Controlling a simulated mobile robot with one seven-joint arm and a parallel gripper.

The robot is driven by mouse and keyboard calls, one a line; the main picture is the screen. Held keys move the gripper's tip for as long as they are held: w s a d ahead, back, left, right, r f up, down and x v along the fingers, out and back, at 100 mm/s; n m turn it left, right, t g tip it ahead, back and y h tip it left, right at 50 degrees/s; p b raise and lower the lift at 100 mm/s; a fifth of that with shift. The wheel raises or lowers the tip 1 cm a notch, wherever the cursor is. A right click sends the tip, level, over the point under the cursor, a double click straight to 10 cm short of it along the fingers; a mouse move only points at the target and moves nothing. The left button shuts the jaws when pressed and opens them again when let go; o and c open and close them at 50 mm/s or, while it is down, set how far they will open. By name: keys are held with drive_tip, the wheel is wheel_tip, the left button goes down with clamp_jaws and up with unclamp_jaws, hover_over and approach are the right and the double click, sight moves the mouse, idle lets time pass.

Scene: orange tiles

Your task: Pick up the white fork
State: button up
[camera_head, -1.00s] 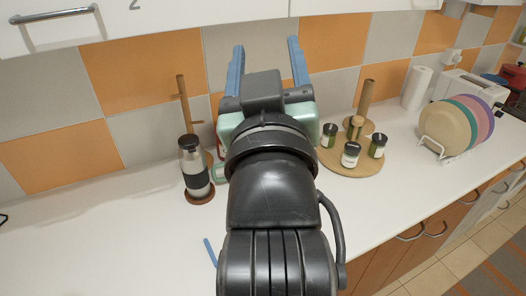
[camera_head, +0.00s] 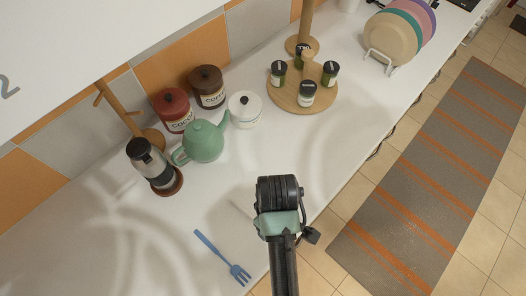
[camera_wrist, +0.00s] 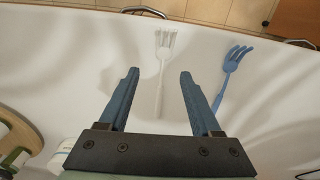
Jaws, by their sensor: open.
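The white fork (camera_wrist: 161,68) lies on the white counter in the wrist view, its tines toward the counter's front edge. My gripper (camera_wrist: 157,76) is open and empty above the counter, with its blue fingers on either side of the fork's handle in the picture. I cannot tell how high it is above the fork. In the head view part of the white fork (camera_head: 240,210) shows as a faint pale strip; my arm hides the rest, and the fingertips are hidden there too.
A blue fork (camera_head: 224,258) lies left of my arm, and right of the white fork in the wrist view (camera_wrist: 229,72). A green teapot (camera_head: 203,142), canisters (camera_head: 207,87), a grinder (camera_head: 154,166) and a round spice board (camera_head: 291,98) stand farther back.

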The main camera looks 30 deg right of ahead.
drive_tip(key=shift+f, duration=0.75)
drive_tip(key=f, duration=0.1)
drive_tip(key=f+p, duration=0.1)
drive_tip(key=f, duration=0.2)
drive_tip(key=shift+s+a, duration=0.15)
drive_tip(key=shift+a, duration=0.2)
drive_tip(key=shift+f, duration=0.6)
clamp_jaws()
